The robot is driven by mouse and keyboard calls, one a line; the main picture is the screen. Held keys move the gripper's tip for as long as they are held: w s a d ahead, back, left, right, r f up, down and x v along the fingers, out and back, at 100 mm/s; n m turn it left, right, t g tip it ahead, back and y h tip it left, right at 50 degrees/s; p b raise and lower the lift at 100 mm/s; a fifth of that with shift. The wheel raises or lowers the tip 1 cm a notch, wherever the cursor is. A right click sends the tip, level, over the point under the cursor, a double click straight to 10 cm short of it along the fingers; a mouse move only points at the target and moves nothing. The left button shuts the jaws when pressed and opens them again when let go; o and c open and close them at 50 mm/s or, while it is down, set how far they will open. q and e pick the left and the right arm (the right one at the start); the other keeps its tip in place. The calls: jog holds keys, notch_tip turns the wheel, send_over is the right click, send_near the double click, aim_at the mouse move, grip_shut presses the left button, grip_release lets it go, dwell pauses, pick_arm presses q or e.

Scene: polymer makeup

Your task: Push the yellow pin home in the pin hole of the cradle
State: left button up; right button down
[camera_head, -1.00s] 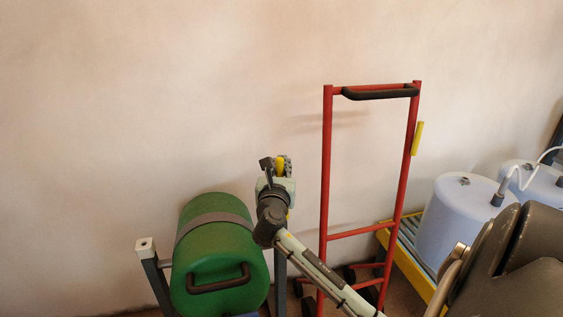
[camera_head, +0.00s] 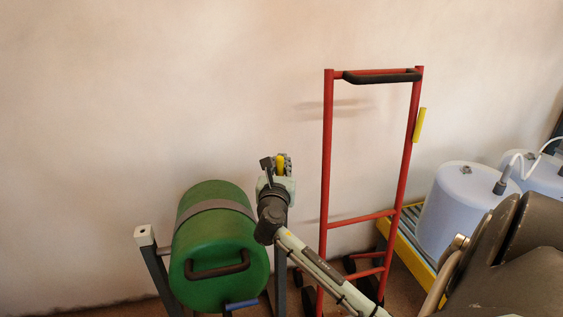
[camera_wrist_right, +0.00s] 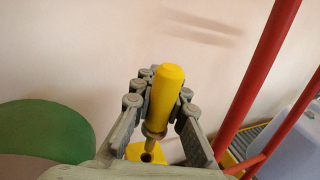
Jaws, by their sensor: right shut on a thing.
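My right gripper (camera_head: 279,163) is shut on the yellow pin (camera_head: 281,166), on the near right side of the green drum (camera_head: 205,235). In the right wrist view the yellow pin (camera_wrist_right: 165,90) stands slightly tilted between the two fingers (camera_wrist_right: 158,102). Its narrower metallic lower end points at a yellow block with a dark hole (camera_wrist_right: 147,155). The tip appears at or just above the hole; I cannot tell whether it has entered. The cradle's grey post with a pale cap (camera_head: 145,236) shows left of the drum. My left gripper is not in view.
A red hand truck (camera_head: 326,160) stands right of my gripper. Farther right, white drums (camera_head: 460,205) stand on a yellow-edged roller platform (camera_head: 405,245). A blue handle (camera_head: 241,304) shows below the drum. The wall behind is bare.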

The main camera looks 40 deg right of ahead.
dwell(0.4)
jog(key=shift+p, duration=0.45)
jog(key=shift+p, duration=0.5)
dwell(0.8)
jog(key=shift+p, duration=0.3)
jog(key=shift+f+b, duration=1.25)
jog(key=shift+f, duration=1.05)
jog(key=c, duration=1.4)
grip_release()
jog(key=shift+c, duration=0.2)
jog(key=v, duration=1.2)
